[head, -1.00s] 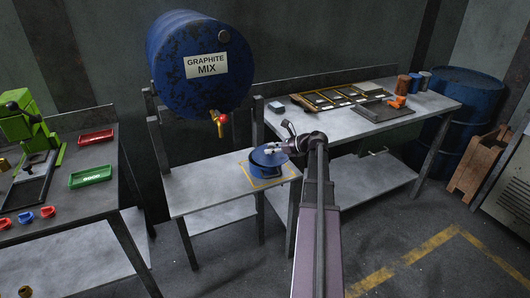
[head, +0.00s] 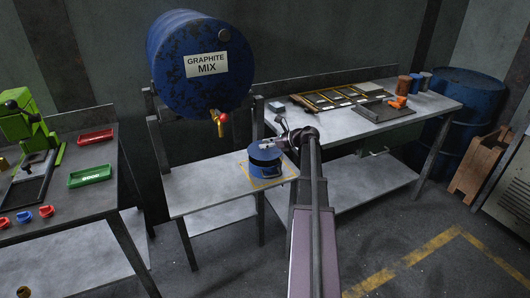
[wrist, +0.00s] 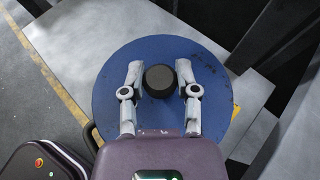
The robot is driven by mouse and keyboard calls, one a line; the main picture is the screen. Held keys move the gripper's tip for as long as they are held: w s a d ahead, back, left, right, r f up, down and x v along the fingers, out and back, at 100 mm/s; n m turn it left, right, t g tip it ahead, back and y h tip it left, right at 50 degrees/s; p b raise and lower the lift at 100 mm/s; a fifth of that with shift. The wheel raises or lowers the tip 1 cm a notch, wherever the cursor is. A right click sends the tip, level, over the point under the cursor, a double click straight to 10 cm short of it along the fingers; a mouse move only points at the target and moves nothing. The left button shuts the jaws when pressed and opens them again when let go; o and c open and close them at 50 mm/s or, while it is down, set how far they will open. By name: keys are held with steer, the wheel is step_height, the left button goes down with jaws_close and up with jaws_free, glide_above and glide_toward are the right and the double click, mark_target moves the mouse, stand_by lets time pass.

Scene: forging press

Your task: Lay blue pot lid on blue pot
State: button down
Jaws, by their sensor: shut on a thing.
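The blue pot lid (head: 264,151) is a flat, worn blue disc with a black knob. My gripper (head: 276,146) is shut on it at the knob; in the wrist view my gripper (wrist: 160,77) has one finger on each side of the knob, and the lid (wrist: 125,75) fills the middle. The blue pot (head: 264,173) stands upright on the small metal table, directly below the lid in the head view. A dark band shows between lid and pot, and the lid appears slightly above the rim. In the wrist view the lid hides nearly all of the pot.
A yellow-outlined square (head: 284,181) surrounds the pot on the small table (head: 200,188). A blue graphite drum (head: 190,85) with a red-handled tap (head: 222,117) hangs over the table's back. A larger workbench (head: 330,125) stands to the right. The small table's left part is clear.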

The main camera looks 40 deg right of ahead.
mark_target(269, 150)
steer(key=shift+f+b, duration=1.15)
steer(key=shift+f, duration=0.3)
steer(key=shift+f, duration=0.2)
steer(key=shift+c, duration=1.8)
jaws_free()
steer(key=shift+r, duration=0.2)
steer(key=shift+s+r, duration=0.15)
steer(key=shift+s, duration=0.05)
steer(key=p+v, duration=0.4)
steer(key=v, duration=0.7)
steer(key=shift+s+d+p, duration=0.15)
steer(key=shift+s+p, duration=0.15)
steer(key=shift+s, duration=0.05)
